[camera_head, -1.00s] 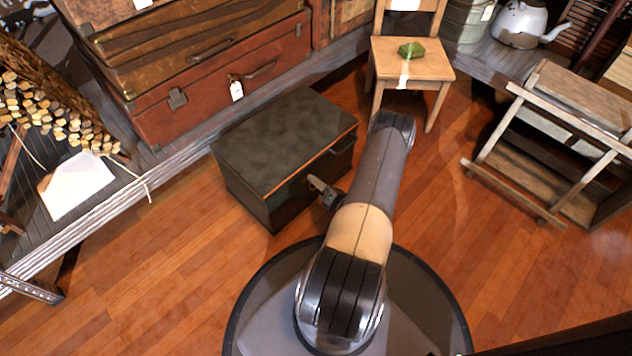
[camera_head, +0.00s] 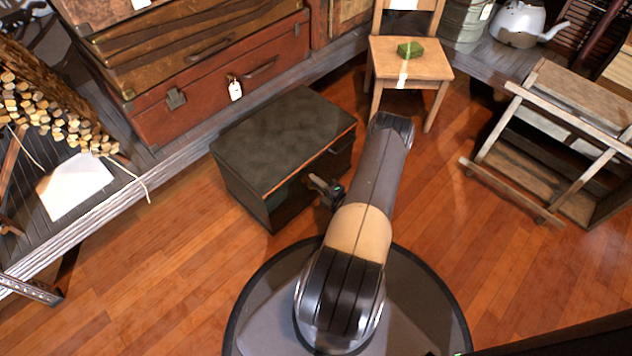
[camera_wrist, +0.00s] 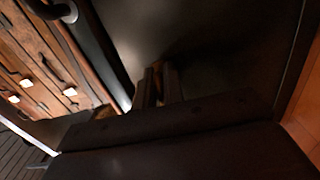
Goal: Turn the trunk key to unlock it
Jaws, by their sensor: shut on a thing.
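The dark green trunk (camera_head: 285,140) stands closed on the wooden floor, left of my arm. My gripper (camera_head: 314,180) is at the trunk's front face, below the lid edge and near the middle. In the wrist view my gripper (camera_wrist: 157,84) has its fingers close together against the dark trunk front (camera_wrist: 225,55). It is shut on a small brownish thing between the fingertips, which I take to be the key (camera_wrist: 157,68). Most of the key and the lock are hidden by the fingers and shadow.
A wooden chair (camera_head: 412,60) with a green block (camera_head: 410,49) stands behind the trunk. Stacked suitcases (camera_head: 220,85) rest on the platform at the left. A wooden rack (camera_head: 540,150) stands at the right. The floor left of my base is clear.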

